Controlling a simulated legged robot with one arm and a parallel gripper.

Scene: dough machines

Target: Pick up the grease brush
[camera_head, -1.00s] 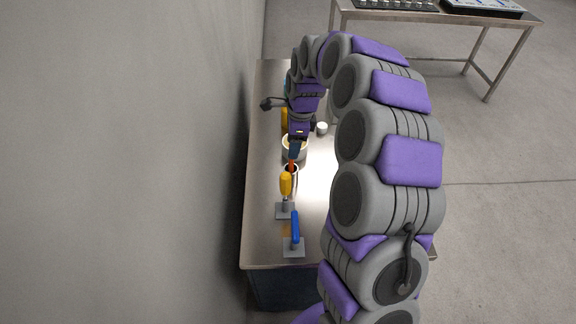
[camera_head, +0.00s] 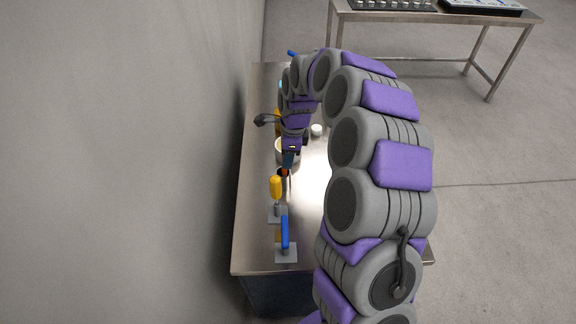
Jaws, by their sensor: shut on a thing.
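My gripper (camera_head: 288,160) points down over the near half of the steel table and is shut on a small orange-red piece (camera_head: 284,172). I take this to be the handle of the grease brush, but little of it shows. Its lower end and the bristles cannot be made out. A yellow-handled tool (camera_head: 276,188) stands upright on a small grey base just nearer than my gripper. A blue-handled tool (camera_head: 285,232) stands on another grey base nearer still.
A pale round bowl (camera_head: 281,151) is partly hidden behind my gripper. A small white cup (camera_head: 316,130) stands to its right. The steel table (camera_head: 257,238) runs along a grey wall (camera_head: 120,160) on the left. Another table (camera_head: 440,14) stands at the back right, with open floor before it.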

